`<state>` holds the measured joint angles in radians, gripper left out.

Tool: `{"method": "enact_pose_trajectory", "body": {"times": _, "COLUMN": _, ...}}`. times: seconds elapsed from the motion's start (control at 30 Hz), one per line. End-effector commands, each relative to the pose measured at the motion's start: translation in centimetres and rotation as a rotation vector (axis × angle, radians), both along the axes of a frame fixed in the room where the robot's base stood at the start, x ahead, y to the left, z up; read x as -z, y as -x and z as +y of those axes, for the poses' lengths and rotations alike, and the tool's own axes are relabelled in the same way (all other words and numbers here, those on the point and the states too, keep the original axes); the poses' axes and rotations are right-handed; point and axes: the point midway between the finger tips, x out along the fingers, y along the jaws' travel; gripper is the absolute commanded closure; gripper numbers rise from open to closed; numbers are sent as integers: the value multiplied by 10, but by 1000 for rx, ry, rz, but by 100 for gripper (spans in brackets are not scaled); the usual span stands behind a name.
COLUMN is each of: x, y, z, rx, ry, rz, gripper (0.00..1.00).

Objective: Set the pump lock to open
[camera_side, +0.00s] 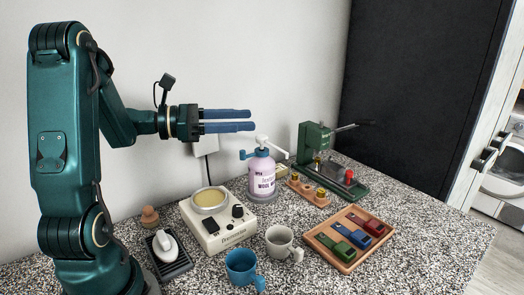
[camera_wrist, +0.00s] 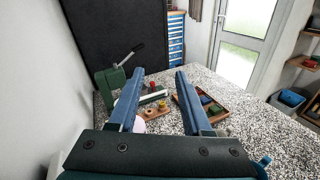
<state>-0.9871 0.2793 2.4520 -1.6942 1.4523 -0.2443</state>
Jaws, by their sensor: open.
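The lock's setting is too small to read. My gripper (camera_side: 252,119) is level and above the bottle, apart from it, with its two blue fingers open and empty. In the wrist view my fingers (camera_wrist: 160,72) spread wide, and a pink bit of the bottle (camera_wrist: 140,126) shows beside the left finger, mostly hidden.
A cream warmer (camera_side: 222,232) with a round pan stands in front of the bottle. A green lever press (camera_side: 314,145), a wooden stand (camera_side: 307,194) with brass pieces and a wooden tray (camera_side: 318,242) of coloured blocks lie right. Blue (camera_side: 241,267) and grey (camera_side: 280,242) mugs stand in front.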

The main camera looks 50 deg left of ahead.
Motion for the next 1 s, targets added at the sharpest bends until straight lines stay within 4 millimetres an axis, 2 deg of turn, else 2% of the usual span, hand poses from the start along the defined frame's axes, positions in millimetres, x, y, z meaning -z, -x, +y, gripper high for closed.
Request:
{"method": "enact_pose_trajectory", "body": {"times": 0.47, "x": -7, "y": 13, "z": -91, "rx": 372, "ry": -294, "rz": -7, "gripper": 51}}
{"method": "enact_pose_trajectory", "body": {"times": 0.67, "x": -4, "y": 29, "z": -125, "rx": 533, "ry": -440, "rz": -17, "gripper": 51}}
{"method": "enact_pose_trajectory", "body": {"times": 1.0, "x": 8, "y": 70, "z": -175, "rx": 844, "ry": -771, "rz": -57, "gripper": 51}}
